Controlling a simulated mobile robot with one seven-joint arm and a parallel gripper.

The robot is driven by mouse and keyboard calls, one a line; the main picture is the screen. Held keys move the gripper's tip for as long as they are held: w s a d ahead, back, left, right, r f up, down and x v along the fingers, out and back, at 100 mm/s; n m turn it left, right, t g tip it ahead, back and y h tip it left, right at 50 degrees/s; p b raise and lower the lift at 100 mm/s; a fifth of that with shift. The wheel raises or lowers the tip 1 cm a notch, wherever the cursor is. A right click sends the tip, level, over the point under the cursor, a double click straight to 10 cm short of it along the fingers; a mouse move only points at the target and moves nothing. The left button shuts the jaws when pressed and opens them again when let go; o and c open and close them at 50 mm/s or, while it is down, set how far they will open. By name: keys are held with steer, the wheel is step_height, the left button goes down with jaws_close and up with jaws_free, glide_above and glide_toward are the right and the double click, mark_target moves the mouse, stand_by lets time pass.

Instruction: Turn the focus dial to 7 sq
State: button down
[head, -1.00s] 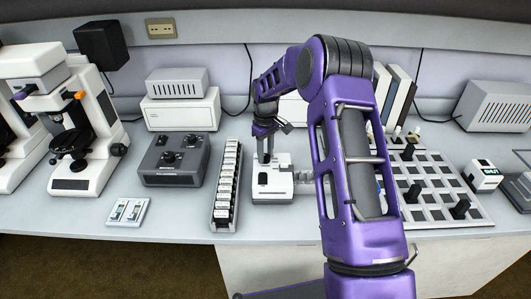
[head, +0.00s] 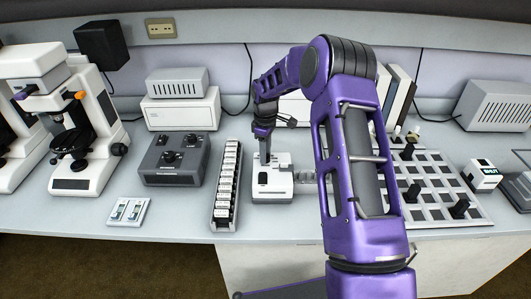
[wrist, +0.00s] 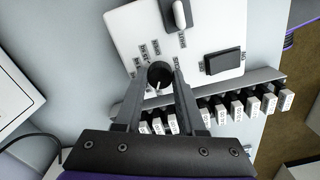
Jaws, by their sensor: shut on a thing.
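The focus dial (wrist: 160,72) is a dark round knob with a pale pointer mark, on the white top of a small instrument (wrist: 130,35).
On the same panel are a light lever (wrist: 180,14) and a dark rectangular button (wrist: 224,62). A rack of labelled slides (head: 226,185) stands close left of the instrument. A grey control box (head: 175,160) is further left, and a grid board (head: 435,190) lies right.

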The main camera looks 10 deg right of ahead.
steer(key=c, duration=0.5)
jaws_free()
steer(key=shift+r, duration=0.1)
step_height(320, 180, up, 17)
steer(key=shift+r+p, duration=0.2)
steer(key=shift+p, duration=0.1)
